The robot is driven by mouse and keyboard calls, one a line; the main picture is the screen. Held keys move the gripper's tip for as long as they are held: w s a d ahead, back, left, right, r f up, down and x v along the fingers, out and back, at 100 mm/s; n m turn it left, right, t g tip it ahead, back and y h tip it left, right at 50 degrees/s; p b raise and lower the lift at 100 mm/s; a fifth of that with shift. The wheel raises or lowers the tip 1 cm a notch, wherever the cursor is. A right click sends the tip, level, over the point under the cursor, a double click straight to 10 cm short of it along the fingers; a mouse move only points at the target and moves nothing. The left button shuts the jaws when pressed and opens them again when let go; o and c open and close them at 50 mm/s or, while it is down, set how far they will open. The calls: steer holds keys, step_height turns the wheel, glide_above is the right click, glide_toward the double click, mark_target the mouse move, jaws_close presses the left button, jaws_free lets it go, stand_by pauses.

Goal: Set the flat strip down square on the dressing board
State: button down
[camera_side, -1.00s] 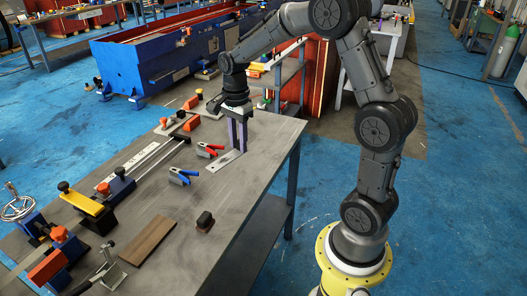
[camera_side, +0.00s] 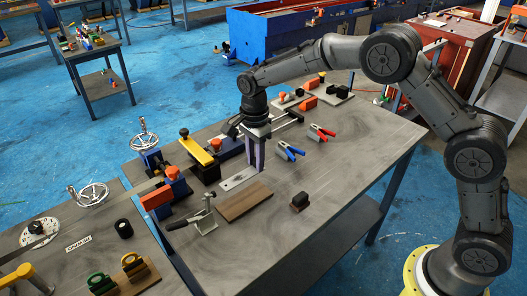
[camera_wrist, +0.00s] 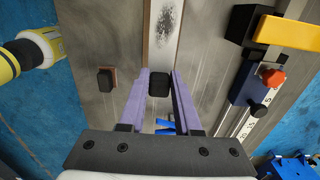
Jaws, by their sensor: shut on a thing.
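The flat strip (camera_side: 238,179) is a thin silver plate hanging level below my gripper (camera_side: 257,157). My gripper is shut on it, with a black knob (camera_wrist: 159,82) between the purple fingers in the wrist view. The dressing board (camera_side: 244,201) is a brown wooden slab on the bench. In the wrist view the strip (camera_wrist: 167,35), with a dark speckled patch, overlaps the board; narrow brown board edges (camera_wrist: 147,35) show on both sides, nearly parallel to it. The strip looks raised above the board; the exact gap is hard to tell.
A toggle clamp (camera_side: 205,216) stands close left of the board. A yellow-topped fixture (camera_side: 196,150) stands behind it. A small dark block (camera_side: 300,202) lies to the right. Blue-handled pliers (camera_side: 290,151) lie behind. The bench front is clear.

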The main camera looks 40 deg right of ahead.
glide_above(256, 192)
steer(key=shift+s+f, duration=0.1)
steer(key=shift+f, duration=2.9)
steer(key=shift+f, duration=0.15)
steer(key=shift+f, duration=1.25)
steer(key=c, duration=0.5)
jaws_free()
steer(key=shift+r, duration=0.1)
